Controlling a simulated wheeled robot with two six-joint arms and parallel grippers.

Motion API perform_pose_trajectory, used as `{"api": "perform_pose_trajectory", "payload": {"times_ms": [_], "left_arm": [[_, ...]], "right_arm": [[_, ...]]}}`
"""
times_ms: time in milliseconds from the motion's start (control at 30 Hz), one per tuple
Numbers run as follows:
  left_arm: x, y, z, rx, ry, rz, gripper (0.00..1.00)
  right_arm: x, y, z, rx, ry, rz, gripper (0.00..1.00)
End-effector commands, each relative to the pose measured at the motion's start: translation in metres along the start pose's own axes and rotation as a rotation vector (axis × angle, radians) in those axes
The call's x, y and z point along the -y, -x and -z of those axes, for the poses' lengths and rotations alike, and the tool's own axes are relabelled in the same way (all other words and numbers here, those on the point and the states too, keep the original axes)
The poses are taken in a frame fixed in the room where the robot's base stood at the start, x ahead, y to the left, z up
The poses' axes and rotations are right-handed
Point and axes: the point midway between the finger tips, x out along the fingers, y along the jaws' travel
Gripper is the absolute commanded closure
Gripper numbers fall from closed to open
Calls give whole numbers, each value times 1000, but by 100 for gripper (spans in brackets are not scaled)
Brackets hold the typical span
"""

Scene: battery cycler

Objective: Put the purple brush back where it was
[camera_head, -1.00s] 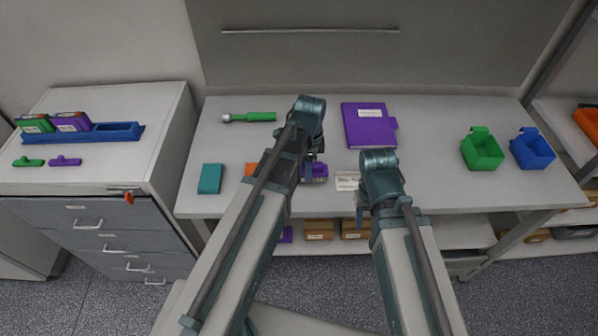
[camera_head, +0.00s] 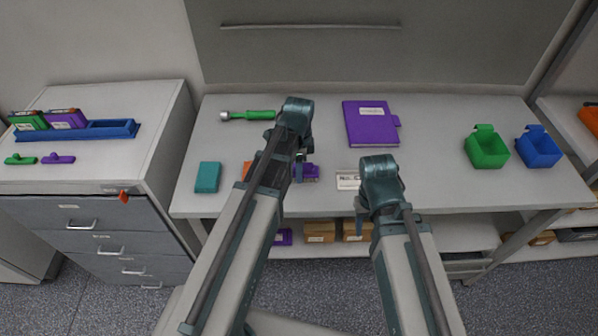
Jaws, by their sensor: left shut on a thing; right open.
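A purple item (camera_head: 309,173) with a pale patch shows beside the fingers of my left gripper (camera_head: 299,171), over the front middle of the worktable. My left gripper is shut on it, and the gripper and arm hide part of it. I cannot tell for sure that it is the brush, or whether it touches the table. A small purple piece with a raised knob (camera_head: 58,160) lies on the left cabinet, beside a similar green one (camera_head: 20,160). My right gripper (camera_head: 361,207) is open and empty near the table's front edge, right of the purple item.
A white labelled card (camera_head: 347,181) lies between the grippers. A teal block (camera_head: 207,178), partly hidden orange item (camera_head: 247,170), green-handled tool (camera_head: 258,115) and purple notebook (camera_head: 371,125) lie on the worktable (camera_head: 430,120). Green (camera_head: 487,150) and blue (camera_head: 538,151) bins stand right. A blue rack (camera_head: 75,133) is on the cabinet.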

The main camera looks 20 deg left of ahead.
Motion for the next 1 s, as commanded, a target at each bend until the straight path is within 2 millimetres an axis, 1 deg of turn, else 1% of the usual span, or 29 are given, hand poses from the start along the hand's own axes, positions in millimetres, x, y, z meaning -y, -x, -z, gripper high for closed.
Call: {"api": "perform_pose_trajectory", "payload": {"times_ms": [100,233,267,400,767,867,1000], "left_arm": [[0,1,0,0,0,0,93],[0,-4,0,0,0,0,93],[0,-3,0,0,0,0,44],[0,-2,0,0,0,0,19],[0,-1,0,0,0,0,18],[0,3,0,0,0,0,18],[0,14,0,0,0,0,18]], "right_arm": [[0,1,0,0,0,0,50],[0,-4,0,0,0,0,50],[0,-3,0,0,0,0,50],[0,-2,0,0,0,0,50],[0,-1,0,0,0,0,50],[0,3,0,0,0,0,50],[-1,14,-1,0,0,0,50]]}}
